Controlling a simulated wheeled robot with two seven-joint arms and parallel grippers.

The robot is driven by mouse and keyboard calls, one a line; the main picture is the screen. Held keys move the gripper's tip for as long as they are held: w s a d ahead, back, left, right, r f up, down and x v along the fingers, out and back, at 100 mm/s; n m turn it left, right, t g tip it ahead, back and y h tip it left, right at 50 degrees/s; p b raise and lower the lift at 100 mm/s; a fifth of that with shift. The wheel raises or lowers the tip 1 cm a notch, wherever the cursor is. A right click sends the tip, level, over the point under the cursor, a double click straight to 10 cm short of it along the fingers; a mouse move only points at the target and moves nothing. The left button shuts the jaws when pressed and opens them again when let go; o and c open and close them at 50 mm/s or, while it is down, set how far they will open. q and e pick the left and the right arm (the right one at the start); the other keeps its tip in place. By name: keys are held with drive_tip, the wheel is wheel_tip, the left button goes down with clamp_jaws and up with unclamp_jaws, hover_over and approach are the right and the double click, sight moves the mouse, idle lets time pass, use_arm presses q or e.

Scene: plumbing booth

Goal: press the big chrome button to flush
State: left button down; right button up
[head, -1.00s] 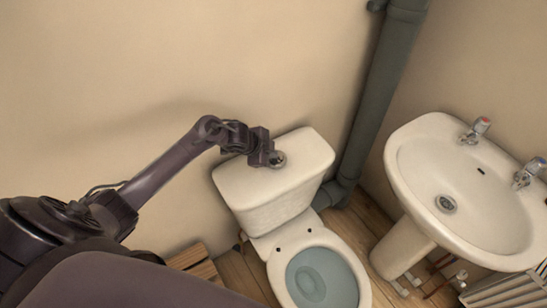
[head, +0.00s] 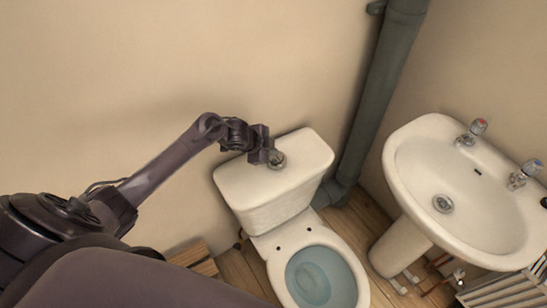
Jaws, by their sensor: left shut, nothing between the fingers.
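The big chrome button (head: 277,159) is on the lid of the white toilet cistern (head: 304,159). It is round, and its left part is hidden behind my gripper. My left gripper (head: 268,156) is shut and empty, its tips right at the button's left edge in the picture. I cannot tell whether it touches the button or hovers just above it. The toilet bowl (head: 322,275) below holds bluish water. My right gripper is not in view.
A grey-green soil pipe (head: 374,100) runs up the wall right of the cistern. A white pedestal basin (head: 467,190) with two taps stands at the right. Wooden boards (head: 194,257) lie on the floor left of the toilet. The wall behind is bare.

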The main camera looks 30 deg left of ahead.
sight(272, 159)
use_arm(q)
drive_tip(key=shift+r+p, duration=2.35)
drive_tip(key=shift+r, duration=0.2)
drive_tip(key=shift+f, duration=0.1)
